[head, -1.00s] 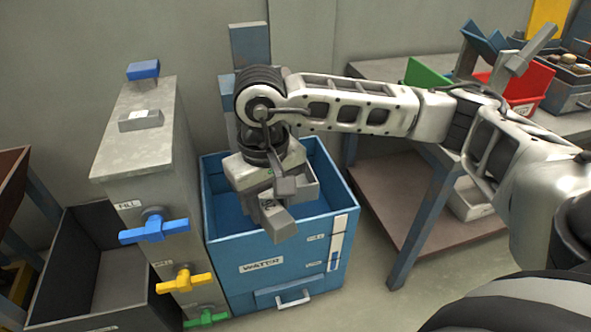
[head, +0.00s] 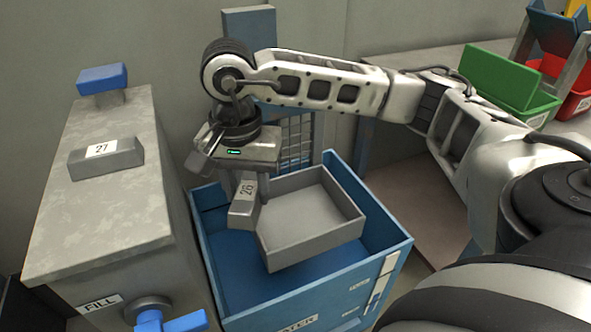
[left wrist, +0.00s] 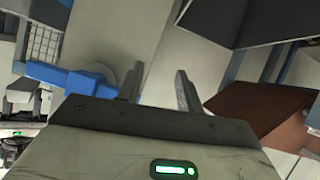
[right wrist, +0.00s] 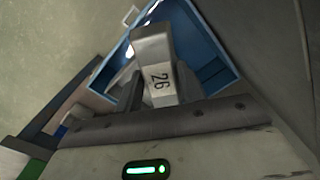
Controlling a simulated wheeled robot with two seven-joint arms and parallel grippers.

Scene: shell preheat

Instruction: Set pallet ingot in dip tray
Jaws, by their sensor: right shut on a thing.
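A grey ingot labelled 26 (head: 243,212) is held in my right gripper (head: 246,180), which is shut on it. The ingot hangs tilted beside the left wall of an open grey tray (head: 318,243); I cannot tell whether they touch. The tray looks empty and sits high within the blue water tank (head: 395,250); what supports it is hidden. In the right wrist view the ingot (right wrist: 156,75) juts out past the jaws with the blue tank behind. My left gripper (left wrist: 160,82) shows in the left wrist view, fingers apart with nothing between them.
Another grey ingot, labelled 27 (head: 106,157), lies on the grey cabinet top (head: 100,215) at left. A blue knob (head: 103,78) stands behind it, and a blue valve handle (head: 170,320) juts from the cabinet front.

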